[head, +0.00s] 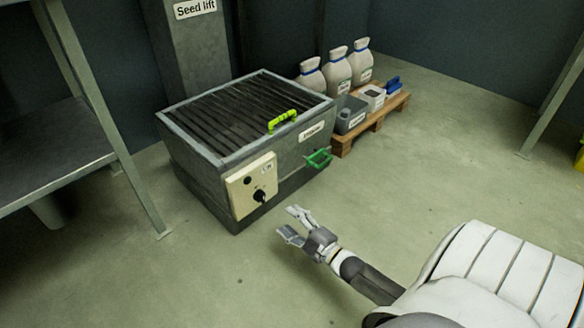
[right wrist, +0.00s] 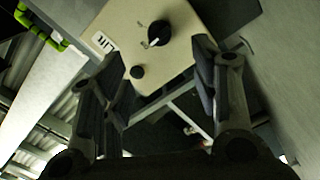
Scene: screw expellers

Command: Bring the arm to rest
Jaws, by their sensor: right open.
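My right gripper (head: 292,226) is open and empty in the head view, held over the floor just in front of the grey machine (head: 290,160). In the right wrist view its two fingers (right wrist: 160,90) stand apart. Between and beyond them is the cream control panel (right wrist: 120,40) with a black knob (right wrist: 158,33) and a smaller black button (right wrist: 137,72). The fingers appear apart from the panel. In the head view this panel (head: 250,185) is on the machine's front corner. My left gripper is not in view.
A slatted grate with a lime-green handle (head: 283,121) covers the machine's top. A green handle (head: 319,158) sticks out low on its side. A wooden pallet (head: 372,123) carries sacks (head: 337,72) and bins. A metal shelf (head: 52,150) stands left.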

